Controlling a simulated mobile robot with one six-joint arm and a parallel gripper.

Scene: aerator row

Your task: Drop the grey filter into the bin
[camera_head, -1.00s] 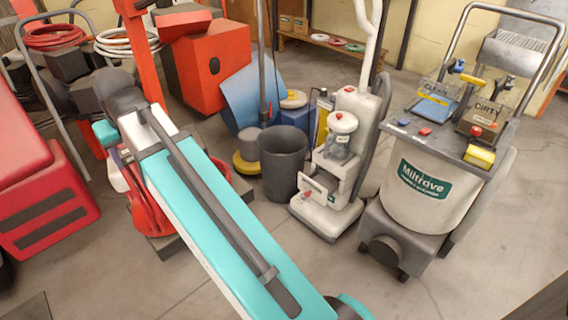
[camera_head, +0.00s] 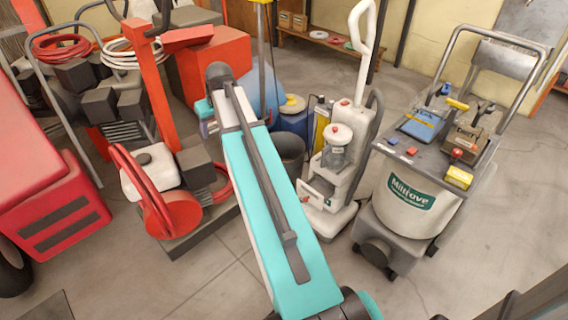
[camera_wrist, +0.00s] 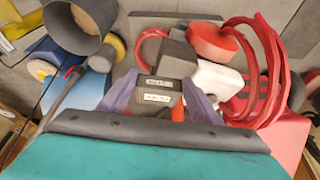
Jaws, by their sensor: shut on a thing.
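The grey filter (camera_wrist: 158,92), a dark grey block with white labels, sits between the two purple-grey fingers of my gripper (camera_wrist: 160,100) in the wrist view. My gripper is shut on it, above the floor. In the head view my arm hides the filter and most of the gripper. The bin (camera_head: 290,147), a dark grey open-topped cylinder, stands on the floor, partly behind my arm in the head view. In the wrist view the bin (camera_wrist: 77,28) is at the upper left, to the left of the filter and apart from it.
A white upright cleaner (camera_head: 338,165) stands just right of the bin. A Miltrave machine (camera_head: 410,200) stands farther right. A red machine with a red hose reel (camera_head: 165,210) is left of my arm. Blue and yellow containers (camera_head: 292,115) stand behind the bin.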

